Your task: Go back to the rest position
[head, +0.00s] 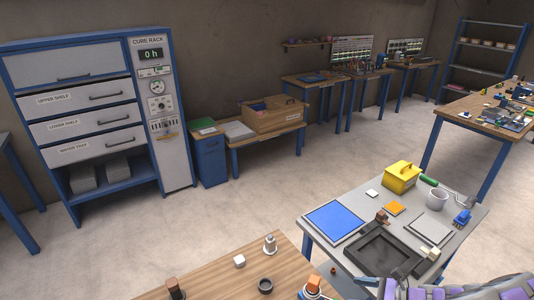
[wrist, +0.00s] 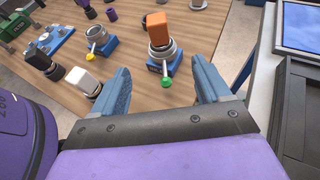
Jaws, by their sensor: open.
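My gripper (wrist: 160,66) shows in the wrist view as two blue fingers spread wide apart, with nothing between the pads. Beyond the fingertips, a device with an orange block on top (wrist: 160,28), a grey round collar and a blue base with a green knob stands on the wooden table (wrist: 140,95). The fingers look apart from it. A white block on a dark piece (wrist: 84,82) lies left of the left finger.
A grey table (head: 455,225) holds a blue panel (head: 335,220), a black tray (head: 385,255), a yellow box (head: 401,177) and a mug (head: 437,197). The wooden table (head: 215,275) is in front. A blue rack cabinet (head: 75,185) stands at left. Open floor (head: 250,200) lies between.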

